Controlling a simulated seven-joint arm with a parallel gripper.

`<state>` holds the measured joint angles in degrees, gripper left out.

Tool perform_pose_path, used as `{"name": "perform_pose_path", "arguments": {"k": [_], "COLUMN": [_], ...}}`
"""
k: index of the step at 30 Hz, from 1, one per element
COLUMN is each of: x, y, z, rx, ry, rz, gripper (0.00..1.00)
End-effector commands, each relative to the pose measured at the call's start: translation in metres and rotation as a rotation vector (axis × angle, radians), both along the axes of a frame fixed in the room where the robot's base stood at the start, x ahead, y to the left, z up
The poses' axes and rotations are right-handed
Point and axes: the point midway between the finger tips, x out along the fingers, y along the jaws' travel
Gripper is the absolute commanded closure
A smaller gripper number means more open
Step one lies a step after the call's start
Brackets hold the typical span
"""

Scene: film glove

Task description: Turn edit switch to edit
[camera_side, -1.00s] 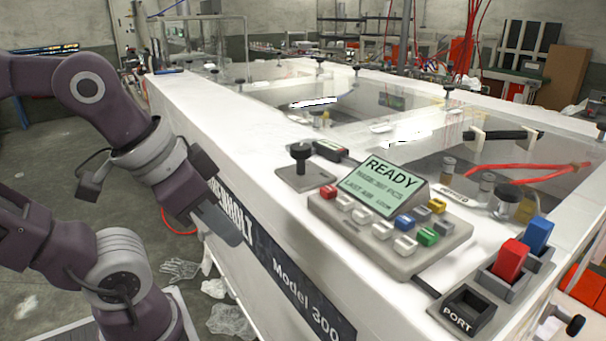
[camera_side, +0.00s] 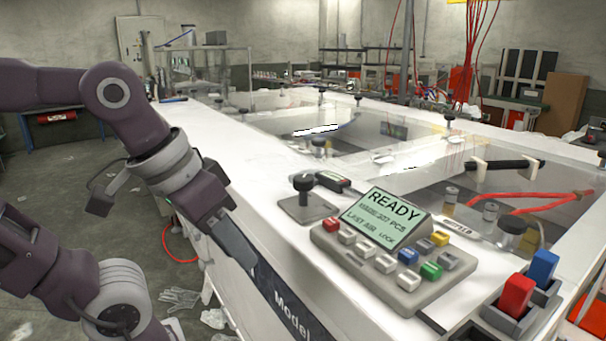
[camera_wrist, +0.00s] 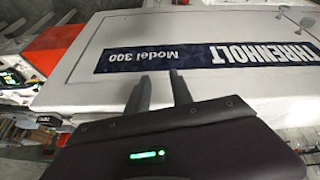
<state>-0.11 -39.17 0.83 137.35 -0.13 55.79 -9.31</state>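A control box (camera_side: 352,262) on the white machine's top has a screen (camera_side: 385,217) reading READY and several coloured buttons. No label reading "edit" is legible, so I cannot tell which control is the edit switch. Candidates are a black-knobbed lever (camera_side: 303,185) on a grey plate left of the box, and a red rocker (camera_side: 516,295) and a blue rocker (camera_side: 542,268) at right. My gripper (camera_side: 246,257) is low by the machine's front side, left of and below the box. In the wrist view its two fingers (camera_wrist: 158,80) are apart with nothing between them.
The machine's front side carries a dark Model 300 nameplate (camera_wrist: 185,52), close to my fingers. A small black device (camera_side: 332,181) lies behind the lever. A clear cover with a black handle (camera_side: 500,165) is at right. Gloves (camera_side: 180,297) lie on the floor.

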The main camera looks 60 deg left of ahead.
Motion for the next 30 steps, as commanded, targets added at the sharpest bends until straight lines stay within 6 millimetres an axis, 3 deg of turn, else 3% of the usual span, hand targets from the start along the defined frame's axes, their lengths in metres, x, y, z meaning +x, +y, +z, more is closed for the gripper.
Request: {"name": "perform_pose_path", "arguments": {"k": [1,3,6,9,13,16,20,30], "x": [0.015,0.041,0.079,0.112,0.137,0.146,0.147,0.146], "y": [0.003,0.011,0.026,0.040,0.050,0.053,0.054,0.054], "z": [0.019,0.050,0.087,0.111,0.126,0.130,0.122,0.065], "rx": [-0.073,-0.204,-0.360,-0.448,-0.484,-0.488,-0.487,-0.487], "ry": [0.035,0.110,0.211,0.268,0.279,0.269,0.266,0.266], "rz": [0.149,0.464,0.977,1.456,1.907,2.082,2.140,2.136], "gripper": [0.61,0.47,0.46,0.46,0.46,0.46,0.46,0.46]}}
